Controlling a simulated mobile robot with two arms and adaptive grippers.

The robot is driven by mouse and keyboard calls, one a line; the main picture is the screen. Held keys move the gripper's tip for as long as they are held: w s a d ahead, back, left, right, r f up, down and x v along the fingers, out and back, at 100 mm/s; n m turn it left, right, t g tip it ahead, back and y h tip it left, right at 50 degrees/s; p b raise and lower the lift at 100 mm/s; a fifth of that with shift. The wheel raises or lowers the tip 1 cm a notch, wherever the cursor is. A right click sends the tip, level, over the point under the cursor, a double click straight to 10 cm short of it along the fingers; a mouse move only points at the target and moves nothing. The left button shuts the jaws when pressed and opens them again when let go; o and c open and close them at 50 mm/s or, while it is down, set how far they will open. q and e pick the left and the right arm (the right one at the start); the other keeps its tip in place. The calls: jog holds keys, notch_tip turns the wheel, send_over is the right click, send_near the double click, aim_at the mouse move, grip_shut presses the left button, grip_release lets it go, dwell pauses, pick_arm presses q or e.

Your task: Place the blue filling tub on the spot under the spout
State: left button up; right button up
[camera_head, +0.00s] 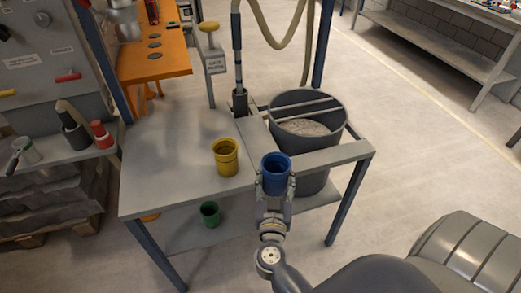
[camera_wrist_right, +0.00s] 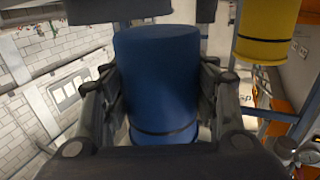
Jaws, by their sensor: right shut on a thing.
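The blue filling tub (camera_head: 276,174) is upright, open end up, at the near edge of the grey table (camera_head: 150,185). My right gripper (camera_head: 275,190) is shut on it from the near side. In the right wrist view the blue tub (camera_wrist_right: 160,85) fills the middle, between the two fingers (camera_wrist_right: 160,100). I cannot tell whether the tub touches the table frame. The spout (camera_head: 240,98) is a dark upright nozzle on a hose, behind and left of the blue tub. The spot under it is not clearly visible. My left gripper is not in view.
A yellow tub (camera_head: 226,158) stands on the table just left of the blue one, and shows in the right wrist view (camera_wrist_right: 268,30). A green tub (camera_head: 210,214) is on the lower shelf. A large grey bin (camera_head: 333,140) of granular material stands right of the spout. The table's left part is clear.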

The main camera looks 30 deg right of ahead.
jog(key=shift+s+a, duration=0.15)
jog(key=shift+s, duration=0.15)
jog(key=shift+s+a+r+n+t+y, duration=0.25)
jog(key=shift+s+r+n+t+y, duration=0.05)
jog(key=shift+r+n, duration=0.15)
jog(key=s+a+r+n+t+y, duration=0.2)
jog(key=s+a+r+n+y, duration=0.4)
jog(key=s+a+r+y, duration=0.2)
jog(key=a+y, duration=0.2)
jog(key=a, duration=0.1)
jog(key=shift+s+r+t, duration=0.15)
jog(key=shift+s+t, duration=0.05)
jog(key=shift+t, duration=0.2)
jog(key=shift+a, duration=0.1)
